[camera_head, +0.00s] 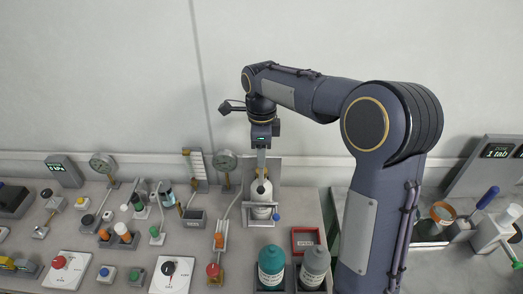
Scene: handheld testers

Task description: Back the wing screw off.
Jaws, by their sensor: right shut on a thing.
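My right arm comes in from the right, and its gripper (262,172) points straight down over a white, rounded, bottle-like body (261,211) in a grey stand at the middle of the bench. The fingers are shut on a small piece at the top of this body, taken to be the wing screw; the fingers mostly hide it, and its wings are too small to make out. A dark spot shows just below the fingertips. My left gripper is not in view.
A round gauge (225,161) stands close left of the gripper. A teal bottle (271,266) and a grey bottle (314,266) stand in front. A red-rimmed tray (305,240) lies to the right. Several switches, valves and knobs crowd the left bench.

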